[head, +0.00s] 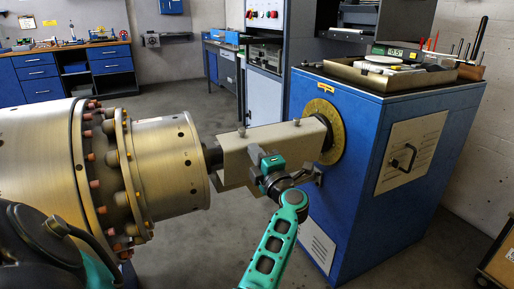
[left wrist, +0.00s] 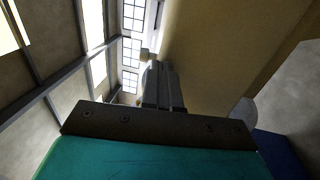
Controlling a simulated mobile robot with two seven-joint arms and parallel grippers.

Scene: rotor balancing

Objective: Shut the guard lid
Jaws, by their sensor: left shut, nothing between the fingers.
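The guard lid (head: 268,143) is a long beige cover over the shaft between the big metal rotor (head: 165,165) and the yellow ring (head: 325,130) on the blue machine. It looks lowered over the shaft; I cannot tell whether it is fully seated. My left gripper (head: 257,156) is at its near side, with fingers shut and empty. In the left wrist view the dark fingers (left wrist: 164,88) lie close along a beige surface, likely the lid (left wrist: 215,50); contact is unclear. My right gripper is not in view.
The blue machine cabinet (head: 350,150) stands at the right, with a tray of tools (head: 375,76) on top. A bracket (head: 308,176) sticks out below the lid's right end. A blue workbench (head: 70,68) is at the back left. Floor between is clear.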

